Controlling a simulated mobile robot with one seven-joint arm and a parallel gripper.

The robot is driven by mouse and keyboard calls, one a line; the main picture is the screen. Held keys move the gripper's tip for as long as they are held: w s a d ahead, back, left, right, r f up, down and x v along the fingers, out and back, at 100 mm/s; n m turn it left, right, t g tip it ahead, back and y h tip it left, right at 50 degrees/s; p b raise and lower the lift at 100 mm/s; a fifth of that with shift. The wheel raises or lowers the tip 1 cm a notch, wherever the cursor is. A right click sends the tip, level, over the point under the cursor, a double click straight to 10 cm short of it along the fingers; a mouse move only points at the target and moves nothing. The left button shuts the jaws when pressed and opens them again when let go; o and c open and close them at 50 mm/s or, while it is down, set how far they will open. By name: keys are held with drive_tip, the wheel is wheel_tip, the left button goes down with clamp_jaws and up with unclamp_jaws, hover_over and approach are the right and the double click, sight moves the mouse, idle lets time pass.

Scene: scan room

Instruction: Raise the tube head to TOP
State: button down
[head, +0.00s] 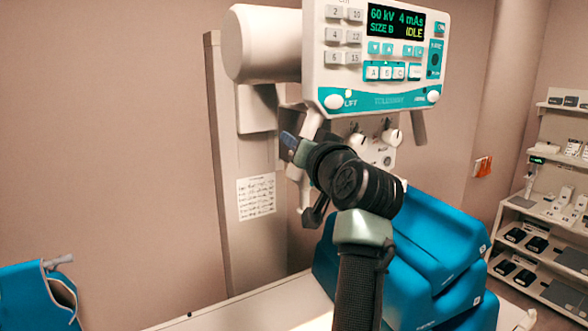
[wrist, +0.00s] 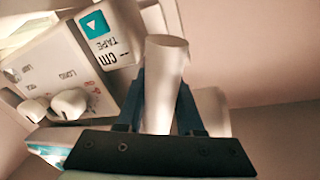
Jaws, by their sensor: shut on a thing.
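The tube head's white and teal control panel (head: 375,98) fills the top of the head view. Its display (head: 396,22) reads 60 kV, 4 mAs, SIZE B, IDLE. A LIFT button (head: 334,101) is at its lower left. My gripper (head: 289,140) is below the panel's lower left corner. In the wrist view its two blue fingers are shut on a white cylindrical handle (wrist: 165,60), one finger on each side. The tube head's underside with a tape label (wrist: 108,45) shows at left.
A beige column (head: 240,165) with a paper chart (head: 256,197) stands behind. Blue cushioned shapes (head: 440,245) lie on the pale table (head: 270,306) beside my arm. White knobs (head: 391,136) hang under the panel. Shelves with small devices (head: 545,235) stand at right.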

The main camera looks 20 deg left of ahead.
wheel_tip(320, 180, up, 10)
drive_tip(key=p, duration=0.3)
drive_tip(key=shift+f, duration=0.1)
drive_tip(key=c, duration=0.6)
unclamp_jaws()
drive_tip(key=shift+o, duration=0.2)
drive_tip(key=b+v, duration=0.7)
drive_tip(key=v, duration=0.6)
drive_tip(key=shift+b, duration=0.35)
drive_tip(key=shift+a, duration=0.1)
